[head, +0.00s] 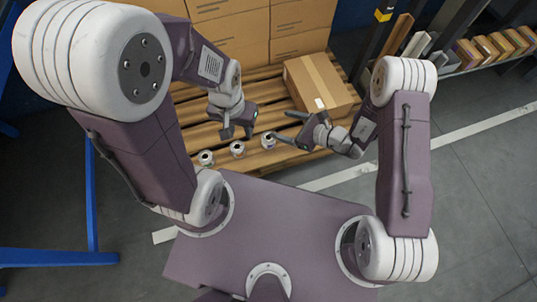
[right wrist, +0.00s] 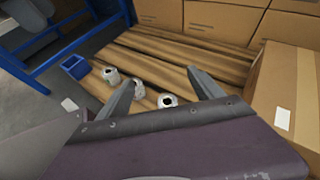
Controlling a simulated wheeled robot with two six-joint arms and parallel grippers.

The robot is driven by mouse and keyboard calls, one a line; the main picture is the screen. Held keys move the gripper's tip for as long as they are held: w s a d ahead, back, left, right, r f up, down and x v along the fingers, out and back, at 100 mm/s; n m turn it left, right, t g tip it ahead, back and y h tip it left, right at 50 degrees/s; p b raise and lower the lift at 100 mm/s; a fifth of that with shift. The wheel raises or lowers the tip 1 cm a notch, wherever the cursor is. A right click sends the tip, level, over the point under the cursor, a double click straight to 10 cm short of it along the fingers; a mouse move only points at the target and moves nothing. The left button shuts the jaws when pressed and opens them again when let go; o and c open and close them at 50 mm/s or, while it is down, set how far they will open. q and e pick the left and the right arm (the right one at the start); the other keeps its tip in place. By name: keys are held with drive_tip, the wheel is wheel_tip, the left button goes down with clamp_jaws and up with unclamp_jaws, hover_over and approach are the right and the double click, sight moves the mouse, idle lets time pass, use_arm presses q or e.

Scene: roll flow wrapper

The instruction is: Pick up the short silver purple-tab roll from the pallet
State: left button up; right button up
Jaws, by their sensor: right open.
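Three short silver-white rolls with dark cores stand in a row on the wooden pallet (head: 186,127): a left roll (head: 205,158), a middle roll (head: 237,149) and a right roll (head: 268,141). No purple tab can be made out on any. My right gripper (head: 280,126) is open and empty, just above and beside the right roll. In the right wrist view that roll (right wrist: 167,101) shows between the spread fingers (right wrist: 160,76); the middle roll (right wrist: 138,88) is partly behind the left finger. The far roll (right wrist: 111,76) is clear. My left gripper (head: 238,131) hangs open above the middle roll.
A cardboard box (head: 318,83) stands on the pallet close to my right gripper. Stacked cartons (head: 235,28) fill the back. A small blue bin (right wrist: 75,67) lies beyond the rolls. A shelf with several boxes (head: 495,45) is at the upper right.

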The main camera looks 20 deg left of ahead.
drive_tip(key=m+b, duration=0.2)
drive_tip(key=b, duration=0.2)
approach(266, 136)
drive_tip(key=a+b, duration=0.1)
drive_tip(key=a+f+b, duration=0.1)
drive_tip(key=shift+w+a+f+t+h+b, duration=0.1)
drive_tip(key=shift+w+a+t+h+b, duration=0.2)
drive_tip(key=shift+a+h, duration=0.1)
drive_tip(key=shift+w+a+f, duration=0.1)
drive_tip(key=shift+a, duration=0.25)
drive_tip(key=b+x, duration=0.2)
drive_tip(key=f+b+x, duration=0.1)
drive_tip(key=b+x, duration=0.1)
drive_tip(key=b, duration=0.1)
drive_tip(key=shift+w+a+b, duration=0.1)
drive_tip(key=shift+a+b, duration=0.15)
drive_tip(key=shift+b, duration=0.05)
drive_tip(key=shift+r, duration=0.15)
use_arm(q)
wheel_tip(266, 136, down, 15)
use_arm(e)
drive_tip(key=c, duration=1.6)
